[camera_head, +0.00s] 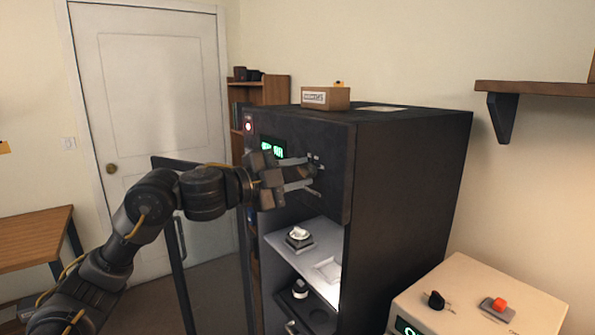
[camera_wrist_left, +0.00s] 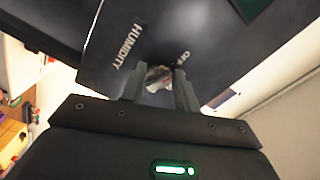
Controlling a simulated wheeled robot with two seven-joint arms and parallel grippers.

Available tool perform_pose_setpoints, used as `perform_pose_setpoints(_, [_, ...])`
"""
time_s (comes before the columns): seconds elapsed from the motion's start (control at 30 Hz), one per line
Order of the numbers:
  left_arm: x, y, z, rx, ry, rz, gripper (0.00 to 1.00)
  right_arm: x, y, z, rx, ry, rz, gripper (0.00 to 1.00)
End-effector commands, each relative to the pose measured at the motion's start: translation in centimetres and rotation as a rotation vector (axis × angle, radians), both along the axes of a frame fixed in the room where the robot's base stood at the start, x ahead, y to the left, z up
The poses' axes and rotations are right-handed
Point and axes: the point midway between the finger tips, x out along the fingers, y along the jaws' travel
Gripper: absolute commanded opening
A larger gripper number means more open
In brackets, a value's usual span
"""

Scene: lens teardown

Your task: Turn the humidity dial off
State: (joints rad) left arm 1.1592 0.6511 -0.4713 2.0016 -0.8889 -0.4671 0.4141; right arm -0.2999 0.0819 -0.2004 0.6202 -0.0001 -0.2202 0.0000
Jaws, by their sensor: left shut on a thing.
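The humidity dial (camera_wrist_left: 158,76) sits on the dark front panel (camera_wrist_left: 112,58) of the cabinet, between the printed words HUMIDITY and OFF in the left wrist view. My left gripper (camera_wrist_left: 160,88) is shut on the dial, with one finger on either side of it. The fingers hide much of the dial, and I cannot tell its exact angle. In the head view my left gripper (camera_head: 312,178) reaches in from the left to the upper right of the cabinet's front panel (camera_head: 335,200). My right gripper is not in view.
The cabinet's glass door (camera_head: 178,245) stands open at the left, near my left arm. Inside, a lit shelf (camera_head: 318,250) holds a small object (camera_head: 299,235). A white box (camera_head: 470,290) with a black knob and a red button stands at the lower right.

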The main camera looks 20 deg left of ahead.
Motion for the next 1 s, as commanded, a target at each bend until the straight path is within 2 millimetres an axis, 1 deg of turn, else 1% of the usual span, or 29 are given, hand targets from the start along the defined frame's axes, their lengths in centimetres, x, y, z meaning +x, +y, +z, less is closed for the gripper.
perform_pose_setpoints(0.3, [0.0, 0.0, 0.0, -0.002, 0.001, 0.001, 0.08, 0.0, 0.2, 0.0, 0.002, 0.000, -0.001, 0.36])
perform_pose_setpoints(0.33, [0.0, 0.0, 0.0, -0.002, 0.001, 0.001, 0.34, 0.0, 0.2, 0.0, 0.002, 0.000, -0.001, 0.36])
perform_pose_setpoints(0.47, [0.0, 0.0, 0.0, -0.002, 0.001, 0.000, 0.51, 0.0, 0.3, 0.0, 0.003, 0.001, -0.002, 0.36])
perform_pose_setpoints(0.8, [-0.2, 0.2, 0.0, 0.000, -0.001, 0.000, 0.52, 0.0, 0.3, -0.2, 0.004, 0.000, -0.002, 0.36])
perform_pose_setpoints(0.87, [-0.6, 0.6, -0.1, 0.002, -0.002, 0.001, 0.52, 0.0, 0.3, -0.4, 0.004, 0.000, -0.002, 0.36])
perform_pose_setpoints(1.0, [-2.4, 2.1, -0.2, 0.003, -0.005, 0.003, 0.52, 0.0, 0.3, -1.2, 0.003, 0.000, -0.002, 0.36])
